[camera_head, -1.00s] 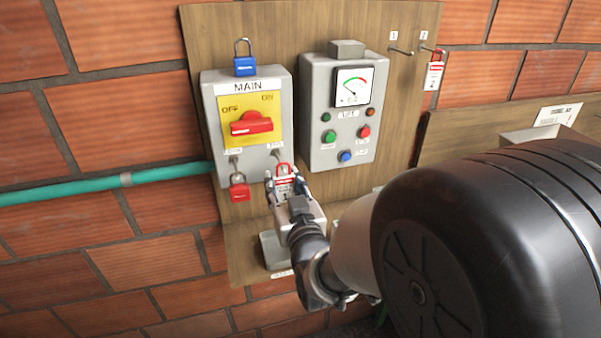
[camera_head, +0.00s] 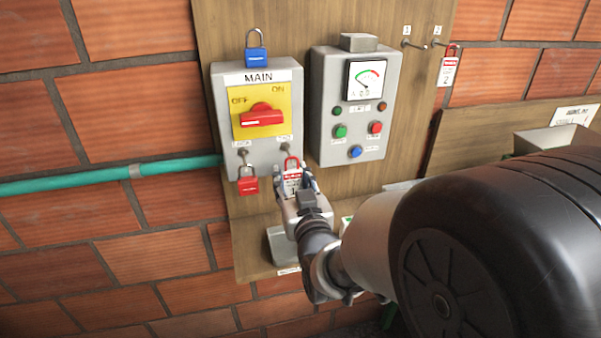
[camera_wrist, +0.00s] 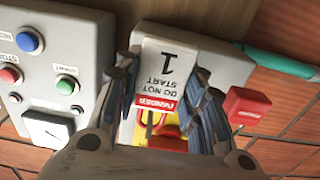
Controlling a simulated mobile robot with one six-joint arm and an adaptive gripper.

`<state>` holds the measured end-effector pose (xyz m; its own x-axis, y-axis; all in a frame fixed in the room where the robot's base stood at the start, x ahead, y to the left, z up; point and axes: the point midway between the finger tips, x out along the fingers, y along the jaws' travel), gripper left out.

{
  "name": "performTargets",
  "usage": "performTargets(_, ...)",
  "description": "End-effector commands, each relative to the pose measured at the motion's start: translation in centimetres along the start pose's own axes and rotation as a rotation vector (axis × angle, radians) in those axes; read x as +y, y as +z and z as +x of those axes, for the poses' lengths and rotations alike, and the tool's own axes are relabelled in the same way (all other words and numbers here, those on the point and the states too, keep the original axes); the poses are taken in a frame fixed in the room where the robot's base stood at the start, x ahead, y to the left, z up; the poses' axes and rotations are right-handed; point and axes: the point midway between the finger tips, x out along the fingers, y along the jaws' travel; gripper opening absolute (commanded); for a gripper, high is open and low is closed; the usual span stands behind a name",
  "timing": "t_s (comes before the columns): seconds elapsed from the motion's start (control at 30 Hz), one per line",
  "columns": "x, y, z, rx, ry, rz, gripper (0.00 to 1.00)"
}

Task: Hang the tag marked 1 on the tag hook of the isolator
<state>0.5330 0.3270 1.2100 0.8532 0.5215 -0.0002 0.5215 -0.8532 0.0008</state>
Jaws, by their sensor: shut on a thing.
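The tag marked 1 (camera_wrist: 167,72) is white with a red DANGER band and appears upside down in the wrist view. My gripper (camera_wrist: 163,95) is shut on it, with a finger along each side. In the head view the tag (camera_head: 292,183) and my gripper (camera_head: 295,188) are just below the isolator's (camera_head: 221,100) lower right corner. The red loop of the tag is close under the tag hook (camera_head: 286,151). I cannot tell whether the loop is around the hook or just in front of it. The isolator has a red handle (camera_head: 262,116) on a yellow plate.
A red padlock (camera_head: 248,184) hangs at the isolator's lower left, and a blue padlock (camera_head: 256,52) stands on top. The control box (camera_head: 323,120) is to the right. Tag 2 (camera_head: 448,70) hangs at the board's upper right; the hook marked 1 (camera_head: 412,44) is bare.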

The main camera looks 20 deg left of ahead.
Motion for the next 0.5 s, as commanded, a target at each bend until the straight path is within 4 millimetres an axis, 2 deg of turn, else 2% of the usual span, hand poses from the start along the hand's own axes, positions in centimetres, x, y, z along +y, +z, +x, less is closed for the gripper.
performTargets(0.07, 0.0, 0.0, 0.0, 0.0, 0.0, 0.0, 0.19)
performTargets(0.1, 0.0, 0.0, 0.0, 0.0, 0.0, 0.0, 0.39)
performTargets(0.4, 0.0, 0.01, -0.01, 0.0, 0.0, 0.0, 0.59)
performTargets(0.5, 0.0, 0.02, -0.01, 0.0, 0.0, 0.0, 0.6)
